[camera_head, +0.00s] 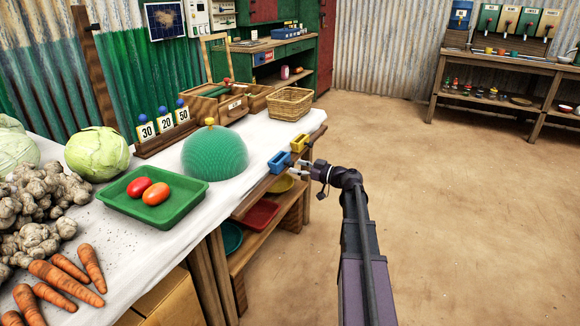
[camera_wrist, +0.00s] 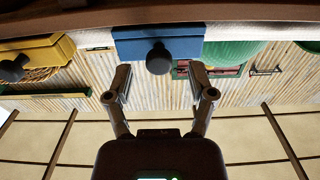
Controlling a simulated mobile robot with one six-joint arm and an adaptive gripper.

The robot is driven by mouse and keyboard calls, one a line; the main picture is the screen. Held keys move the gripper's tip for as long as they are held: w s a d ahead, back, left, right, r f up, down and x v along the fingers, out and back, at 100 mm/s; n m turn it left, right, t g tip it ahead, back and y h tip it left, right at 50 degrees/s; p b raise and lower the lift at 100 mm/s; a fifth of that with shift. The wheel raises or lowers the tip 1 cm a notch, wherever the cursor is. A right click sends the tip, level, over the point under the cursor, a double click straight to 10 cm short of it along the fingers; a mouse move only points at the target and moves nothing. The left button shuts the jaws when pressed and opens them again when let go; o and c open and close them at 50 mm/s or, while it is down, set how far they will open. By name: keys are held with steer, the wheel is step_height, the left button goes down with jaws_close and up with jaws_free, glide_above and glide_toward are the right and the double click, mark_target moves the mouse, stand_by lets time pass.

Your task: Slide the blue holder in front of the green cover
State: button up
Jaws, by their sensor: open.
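The blue holder (camera_head: 279,162) sits at the table's front edge, to the right of the green cover (camera_head: 214,154), a ribbed dome with a yellow knob. In the wrist view the blue holder (camera_wrist: 175,42) is straight ahead, with a black knob (camera_wrist: 158,58) facing me. My gripper (camera_head: 308,166) is beside the blue holder at the front edge. In the wrist view my gripper (camera_wrist: 160,80) is open, its fingertips on either side of the line to the knob; I cannot tell whether they touch it. The green cover shows partly in the wrist view (camera_wrist: 232,51).
A yellow holder (camera_head: 299,143) sits just beyond the blue one and also shows in the wrist view (camera_wrist: 38,52). A green tray (camera_head: 112,194) with red vegetables and a wicker basket (camera_head: 290,103) stand on the table. Bowls lie on the shelf below. Open floor is at right.

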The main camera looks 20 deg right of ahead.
mark_target(284, 163)
steer(key=shift+x, duration=1.3)
steer(key=shift+s, duration=0.1)
jaws_close()
